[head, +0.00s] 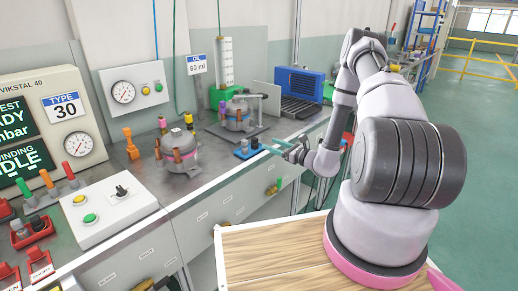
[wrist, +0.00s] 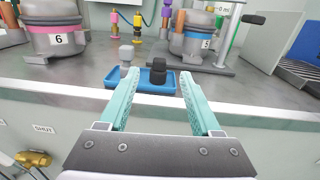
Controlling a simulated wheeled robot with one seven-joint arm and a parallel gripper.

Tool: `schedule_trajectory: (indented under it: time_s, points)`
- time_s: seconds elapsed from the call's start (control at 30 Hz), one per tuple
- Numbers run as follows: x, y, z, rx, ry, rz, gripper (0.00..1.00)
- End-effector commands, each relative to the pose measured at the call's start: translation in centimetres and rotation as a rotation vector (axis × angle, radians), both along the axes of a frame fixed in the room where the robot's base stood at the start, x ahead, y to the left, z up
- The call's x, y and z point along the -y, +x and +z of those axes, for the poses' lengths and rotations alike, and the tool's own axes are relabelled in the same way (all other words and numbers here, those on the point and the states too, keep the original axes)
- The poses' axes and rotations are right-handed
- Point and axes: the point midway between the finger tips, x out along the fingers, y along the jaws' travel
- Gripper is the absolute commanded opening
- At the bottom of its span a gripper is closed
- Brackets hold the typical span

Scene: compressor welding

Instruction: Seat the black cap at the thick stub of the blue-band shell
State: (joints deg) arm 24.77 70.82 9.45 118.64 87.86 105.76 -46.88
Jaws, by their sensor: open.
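The black cap (wrist: 158,76) stands in a small blue tray (wrist: 114,82) on the bench, beside a grey cap (wrist: 127,55). The tray also shows in the head view (head: 241,155). The blue-band shell (wrist: 191,45), labelled 5, stands behind the tray to the right; it also shows in the head view (head: 236,122). Orange stubs (wrist: 179,22) rise at its side; I cannot tell which is the thick one. My gripper (wrist: 158,88) has its teal fingers apart and empty, at the bench's front edge. The black cap appears between the fingertips, beyond them. My gripper also shows in the head view (head: 272,157).
A pink-band shell (wrist: 55,42), labelled 6, stands left of the tray. A stand with a black-handled lever (wrist: 252,19) is beside the blue-band shell. A blue case (head: 300,83) is at the back right.

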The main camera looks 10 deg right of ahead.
Motion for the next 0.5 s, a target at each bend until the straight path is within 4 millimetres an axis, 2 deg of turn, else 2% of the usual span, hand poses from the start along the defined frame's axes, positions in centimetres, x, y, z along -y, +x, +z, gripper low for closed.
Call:
schedule_trajectory:
  time_s: [0.1,0.4,0.5]
  points:
    - [0.3,0.2,-1.2,-0.013,0.01,-0.035,0.65]
    - [-2.3,3.7,-1.2,-0.012,0.01,-0.035,0.65]
    - [-2.7,4.3,-1.2,-0.013,0.011,-0.036,0.65]
